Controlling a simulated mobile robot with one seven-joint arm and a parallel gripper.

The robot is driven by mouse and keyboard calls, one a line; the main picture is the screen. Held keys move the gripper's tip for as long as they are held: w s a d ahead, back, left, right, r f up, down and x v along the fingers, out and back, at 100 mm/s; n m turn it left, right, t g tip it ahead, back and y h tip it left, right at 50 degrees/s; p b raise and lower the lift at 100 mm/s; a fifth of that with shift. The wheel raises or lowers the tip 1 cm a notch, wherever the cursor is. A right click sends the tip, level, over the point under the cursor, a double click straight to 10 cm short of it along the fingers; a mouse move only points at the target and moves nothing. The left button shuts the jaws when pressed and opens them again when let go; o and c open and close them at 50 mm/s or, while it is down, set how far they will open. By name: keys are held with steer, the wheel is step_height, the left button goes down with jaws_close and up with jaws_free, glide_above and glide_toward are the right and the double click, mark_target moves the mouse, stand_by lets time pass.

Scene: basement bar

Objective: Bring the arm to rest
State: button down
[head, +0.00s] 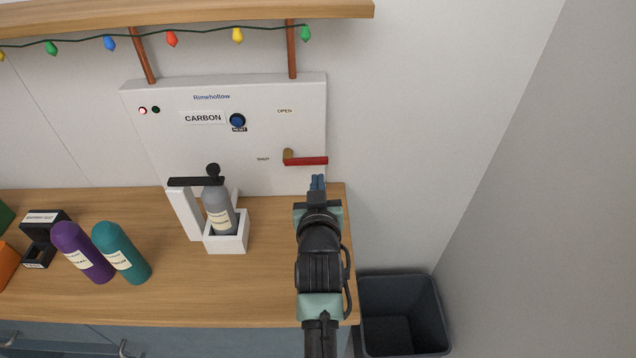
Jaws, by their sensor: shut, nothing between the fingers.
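My gripper (318,184) is at the end of my arm, over the right end of the wooden counter (270,285). A grey bottle (218,212) stands in a white holder (227,243) left of my gripper, under a black bar (196,181).
A purple bottle (83,252) and a teal bottle (121,252) are on the counter at left, near a black stand (42,240). A shelf (190,14) with coloured lights hangs above. A dark bin (405,312) stands right of the counter. The wall space at right is clear.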

step_height(320, 180, up, 18)
steer(key=t, duration=0.4)
steer(key=s+r+t, duration=0.2)
steer(key=s+r, duration=0.2)
steer(key=r, duration=0.4)
steer(key=s+a+r+t, duration=0.1)
steer(key=s+r, duration=0.3)
steer(key=r, duration=0.3)
steer(key=s+r+t, duration=0.2)
steer(key=s+r, duration=0.2)
steer(key=r, duration=0.4)
steer(key=s+r+t, duration=0.3)
steer(key=s+r, duration=0.6)
steer(key=s, duration=0.2)
steer(key=shift+s+a+r+m, duration=0.15)
steer(key=shift+a+r+m, duration=0.15)
steer(key=shift+m, duration=0.1)
